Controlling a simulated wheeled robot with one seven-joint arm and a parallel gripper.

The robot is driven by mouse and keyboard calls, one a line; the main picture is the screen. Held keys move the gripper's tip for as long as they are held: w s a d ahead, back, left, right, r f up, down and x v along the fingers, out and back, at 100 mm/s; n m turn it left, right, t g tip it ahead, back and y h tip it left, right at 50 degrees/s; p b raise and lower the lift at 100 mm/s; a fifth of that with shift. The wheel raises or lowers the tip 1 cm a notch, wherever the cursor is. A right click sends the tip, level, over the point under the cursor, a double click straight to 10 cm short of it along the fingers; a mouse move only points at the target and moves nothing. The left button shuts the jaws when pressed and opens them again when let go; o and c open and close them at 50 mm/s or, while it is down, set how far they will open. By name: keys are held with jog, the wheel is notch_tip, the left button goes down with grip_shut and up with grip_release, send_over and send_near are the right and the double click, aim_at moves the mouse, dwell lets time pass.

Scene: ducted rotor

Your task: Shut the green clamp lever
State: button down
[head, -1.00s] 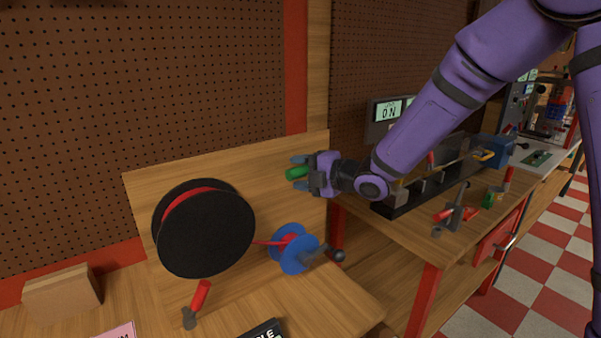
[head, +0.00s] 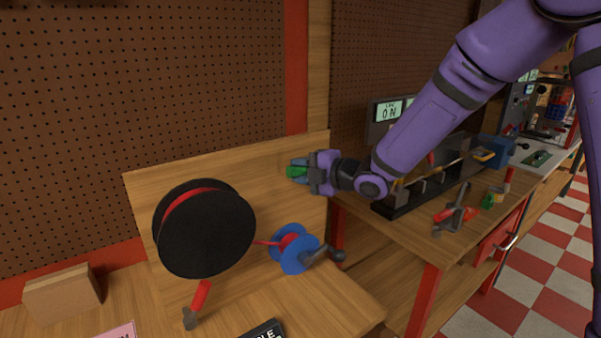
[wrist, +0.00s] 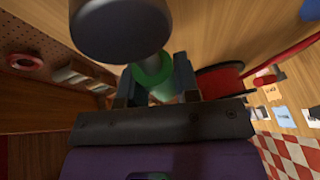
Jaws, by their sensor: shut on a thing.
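My gripper (head: 298,170) is in front of the upright wooden board and points left. It is shut on a green handle (head: 296,172), with a finger on each side. In the wrist view the green part (wrist: 153,74) sits between the fingertips, joined to a pale shaft and a large dark grey round end nearer the camera. How the held part is mounted is hidden. A second, small green piece (head: 487,200) stands on the right bench beside red-handled clamps (head: 452,212); it is too small to tell whether it is a lever.
A red-handled lever (head: 200,296) stands at front left. A cardboard box (head: 62,295) is at far left. The right bench (head: 410,235) holds a dark fixture.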

jog(key=r+m, duration=0.1)
jog(key=r+m+y, duration=0.1)
jog(key=shift+w+d+m, duration=0.15)
jog(key=shift+d+m, duration=0.1)
jog(key=shift+m, duration=0.05)
jog(key=shift+w+d+r+m+t+y, duration=0.2)
jog(key=shift+r+m+t+y, duration=0.15)
jog(key=shift+m, duration=0.25)
jog(key=shift+w+d+r+m+t+y, duration=0.15)
jog(key=shift+r+m+y, duration=0.1)
jog(key=shift+r+m, duration=0.3)
jog(key=m, duration=0.1)
jog(key=d+r+m, duration=0.1)
jog(key=shift+w+m+t+y, duration=0.2)
jog(key=shift+m+t+y, duration=0.15)
jog(key=shift+t+y, duration=0.05)
jog(key=shift+w+d+r+m+t, duration=0.2)
jog(key=shift+d+r+m+t, duration=0.15)
jog(key=shift+m, duration=0.45)
jog(key=shift+w+d+r+m+t, duration=0.2)
jog(key=shift+m+t, duration=0.25)
jog(key=shift+m, duration=0.35)
jog(key=c, duration=0.9)
grip_release()
jog(key=shift+d, duration=0.1)
jog(key=shift+o, duration=0.2)
jog(key=v, duration=1)
jog(key=shift+s+d+f, duration=0.15)
jog(key=shift+d, duration=0.15)
